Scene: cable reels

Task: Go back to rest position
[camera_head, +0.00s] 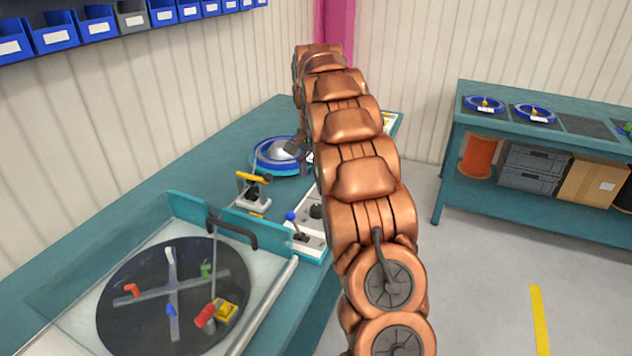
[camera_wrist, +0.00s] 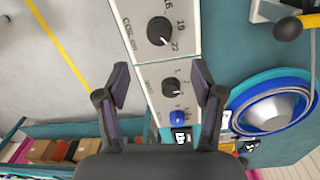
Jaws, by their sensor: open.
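My gripper (camera_wrist: 160,80) is open and empty in the wrist view, with its two dark fingers apart above a light control panel (camera_wrist: 148,77). A small black knob (camera_wrist: 171,87) shows between and below the fingers; I cannot tell any contact. A blue knob (camera_wrist: 178,117) sits beside it, and a larger black knob (camera_wrist: 160,30) marked "COIL cm" lies further up the picture. In the head view my copper-coloured arm reaches out over the teal bench (camera_head: 215,160) and hides most of the panel and the gripper.
A blue reel (camera_head: 277,160) lies on the bench left of my arm, near a yellow-handled device (camera_head: 253,188). A black turntable (camera_head: 130,325) under a clear guard is at front left. A second teal table (camera_head: 560,205) stands right.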

